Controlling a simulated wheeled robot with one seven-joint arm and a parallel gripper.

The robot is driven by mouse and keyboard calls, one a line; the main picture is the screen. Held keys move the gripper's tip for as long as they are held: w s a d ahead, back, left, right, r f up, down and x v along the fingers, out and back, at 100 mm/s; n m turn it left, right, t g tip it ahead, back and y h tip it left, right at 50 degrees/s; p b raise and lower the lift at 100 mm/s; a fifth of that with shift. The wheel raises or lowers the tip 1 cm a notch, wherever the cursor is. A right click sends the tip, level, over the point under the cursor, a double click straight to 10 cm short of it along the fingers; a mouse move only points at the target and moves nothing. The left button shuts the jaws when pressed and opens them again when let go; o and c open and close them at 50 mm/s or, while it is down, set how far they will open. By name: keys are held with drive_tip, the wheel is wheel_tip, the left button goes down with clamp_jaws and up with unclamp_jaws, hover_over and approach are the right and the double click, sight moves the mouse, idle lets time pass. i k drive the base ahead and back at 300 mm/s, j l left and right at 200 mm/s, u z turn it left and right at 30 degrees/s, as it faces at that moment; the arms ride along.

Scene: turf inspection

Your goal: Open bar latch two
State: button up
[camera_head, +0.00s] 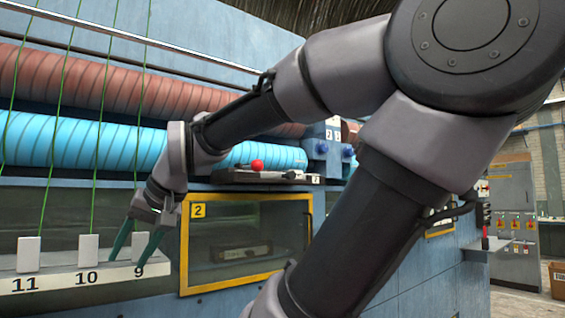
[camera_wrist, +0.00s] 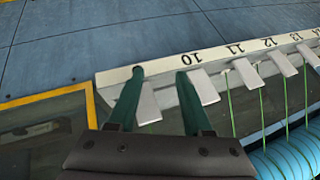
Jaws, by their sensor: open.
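What looks like the bar latch (camera_head: 270,176), a flat grey bar with a red knob, lies on the ledge above the yellow-framed window marked 2. A small plate with a 2 is at its right end. My gripper (camera_head: 130,257) is open, with green fingers pointing down, left of that window and lower than the latch. In the wrist view my gripper (camera_wrist: 161,75) shows both fingers apart, with a white tab (camera_wrist: 149,103) between them in the picture. I cannot tell whether they touch it. The latch is not visible in the wrist view.
A numbered white ledge (camera_head: 75,283) carries several white tabs with green threads rising from them. Blue (camera_head: 60,142) and red-brown (camera_head: 110,85) rollers run behind. The yellow-framed window (camera_head: 245,283) stands right of my gripper. My arm crosses the right half of the head view.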

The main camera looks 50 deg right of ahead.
sight(257, 165)
drive_tip(key=l+z, duration=0.15)
drive_tip(key=z, duration=0.6)
